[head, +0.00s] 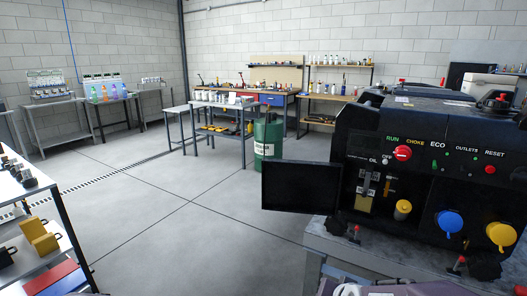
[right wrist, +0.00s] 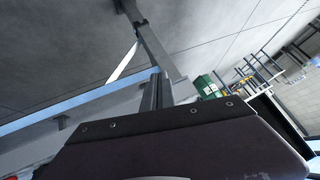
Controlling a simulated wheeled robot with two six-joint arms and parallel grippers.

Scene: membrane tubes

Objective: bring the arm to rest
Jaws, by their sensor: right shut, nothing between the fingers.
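My right gripper (right wrist: 152,118) fills the lower part of the right wrist view as a dark, wide body with a black edge strip and screws. It is shut, with nothing seen held in it. Beyond it in that view are a grey metal leg and frame (right wrist: 155,48) and the concrete floor (right wrist: 60,40). I cannot tell from the picture how far the gripper is from the frame. My left gripper is not in view.
A black control-panel machine (head: 425,165) stands on a grey bench (head: 330,243) at the right, with a dark flat panel (head: 300,187) beside it. A green drum (head: 268,138) stands behind. A shelf rack (head: 66,235) is at the left. The middle floor (head: 170,215) is clear.

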